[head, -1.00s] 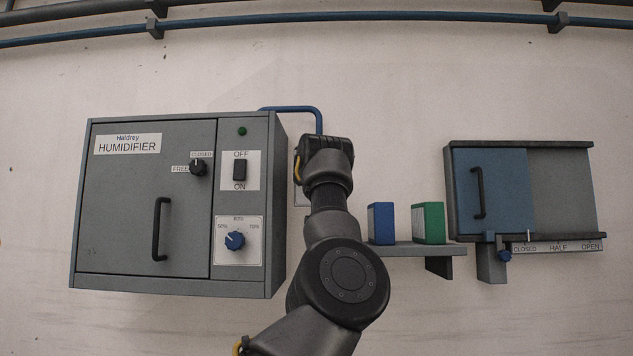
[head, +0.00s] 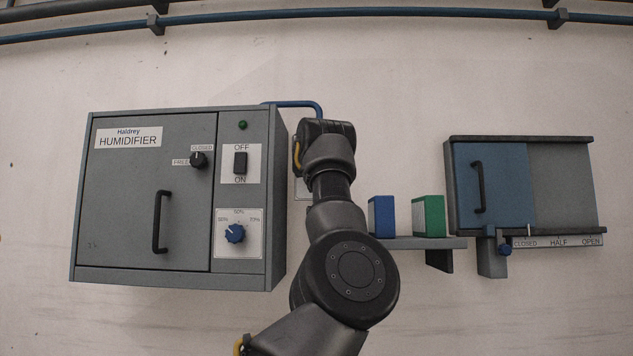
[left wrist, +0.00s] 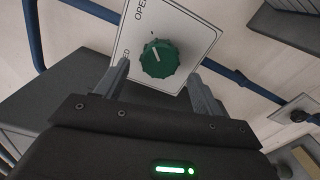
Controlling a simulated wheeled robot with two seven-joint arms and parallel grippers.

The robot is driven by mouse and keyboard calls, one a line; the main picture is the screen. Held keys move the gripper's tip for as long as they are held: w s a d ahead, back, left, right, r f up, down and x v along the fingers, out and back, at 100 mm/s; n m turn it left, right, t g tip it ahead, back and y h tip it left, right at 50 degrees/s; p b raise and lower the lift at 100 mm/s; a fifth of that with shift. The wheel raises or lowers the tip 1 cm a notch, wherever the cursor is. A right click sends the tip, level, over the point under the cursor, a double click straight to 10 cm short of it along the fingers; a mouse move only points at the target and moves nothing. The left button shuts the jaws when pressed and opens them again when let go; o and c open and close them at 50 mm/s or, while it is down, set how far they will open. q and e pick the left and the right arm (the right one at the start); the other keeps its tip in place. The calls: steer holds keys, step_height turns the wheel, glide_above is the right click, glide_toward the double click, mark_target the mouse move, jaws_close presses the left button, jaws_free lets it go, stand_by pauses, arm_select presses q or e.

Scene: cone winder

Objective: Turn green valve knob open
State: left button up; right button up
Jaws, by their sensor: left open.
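The green valve knob (left wrist: 160,59) is round and ribbed, with a pale mark on its face. It sits on a white plate (left wrist: 190,28) lettered OPEN, with a second, partly hidden label at the left. In the left wrist view my left gripper (left wrist: 160,69) is open, with one finger on each side of the knob's lower part. Gaps show between fingers and knob; I cannot tell the remaining depth. In the head view my left wrist (head: 327,145) hides the knob, and the fingers are not visible. My right gripper is not in view.
The grey humidifier (head: 145,225) stands close left of my arm. Right of it, a small shelf (head: 400,243) holds a blue box (head: 382,218) and a green box (head: 428,217). A sliding-door cabinet (head: 565,185) is farther right. A blue pipe (left wrist: 85,10) runs behind the plate.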

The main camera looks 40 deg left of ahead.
arm_select(q)
steer(key=b+v, duration=0.3)
steer(key=v, duration=0.5)
steer(key=shift+d, duration=0.1)
